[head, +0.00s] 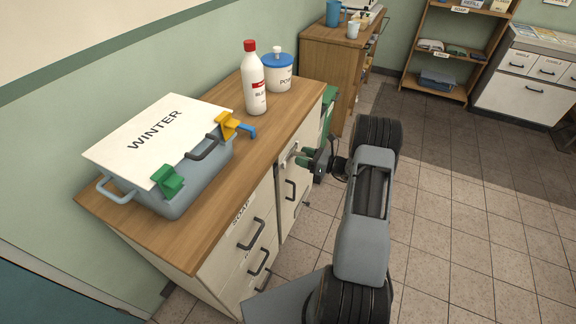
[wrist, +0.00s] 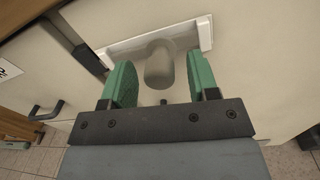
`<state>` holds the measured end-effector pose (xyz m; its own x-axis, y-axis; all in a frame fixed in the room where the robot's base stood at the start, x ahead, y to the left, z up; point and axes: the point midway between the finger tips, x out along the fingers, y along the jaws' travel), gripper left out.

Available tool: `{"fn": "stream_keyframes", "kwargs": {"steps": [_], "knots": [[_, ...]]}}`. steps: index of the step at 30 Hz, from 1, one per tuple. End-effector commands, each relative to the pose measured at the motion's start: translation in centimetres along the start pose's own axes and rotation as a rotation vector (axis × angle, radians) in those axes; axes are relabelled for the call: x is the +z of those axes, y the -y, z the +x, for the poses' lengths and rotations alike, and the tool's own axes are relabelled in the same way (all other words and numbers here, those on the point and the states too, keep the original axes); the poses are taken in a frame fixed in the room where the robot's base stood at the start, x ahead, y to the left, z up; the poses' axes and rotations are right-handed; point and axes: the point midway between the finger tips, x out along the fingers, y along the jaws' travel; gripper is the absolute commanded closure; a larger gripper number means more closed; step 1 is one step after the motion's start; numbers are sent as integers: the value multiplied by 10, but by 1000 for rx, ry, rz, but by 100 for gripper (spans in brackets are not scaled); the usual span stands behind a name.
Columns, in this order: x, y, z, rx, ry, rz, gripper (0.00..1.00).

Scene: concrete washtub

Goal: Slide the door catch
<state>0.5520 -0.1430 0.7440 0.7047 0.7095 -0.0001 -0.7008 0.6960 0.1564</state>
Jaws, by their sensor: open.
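The door catch shows in the wrist view as a rounded beige-grey knob (wrist: 160,66) on a pale slide plate with raised white ends (wrist: 206,33). It is fixed to the cream cabinet door (head: 291,212), near its top; in the head view the catch (head: 291,155) is small and partly hidden. My gripper (head: 307,158) is at the door front, pointing at the catch. In the wrist view its green fingers (wrist: 162,80) are open, one on each side of the knob, with visible gaps on both sides.
A dark door handle (head: 290,191) hangs below the catch. Drawers with dark handles (head: 251,235) are to the left. The wooden top holds a grey tub with a WINTER lid (head: 150,140), a bleach bottle (head: 254,85) and a blue-lidded pot (head: 278,75). Tiled floor (head: 450,230) is clear at right.

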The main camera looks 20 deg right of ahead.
Motion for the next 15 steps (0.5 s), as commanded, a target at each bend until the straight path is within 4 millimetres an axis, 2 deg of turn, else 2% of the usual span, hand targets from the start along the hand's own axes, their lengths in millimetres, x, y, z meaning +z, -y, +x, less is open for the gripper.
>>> {"fn": "stream_keyframes", "kwargs": {"steps": [15], "knots": [[0,0,-44,-2,1,0,45]]}}
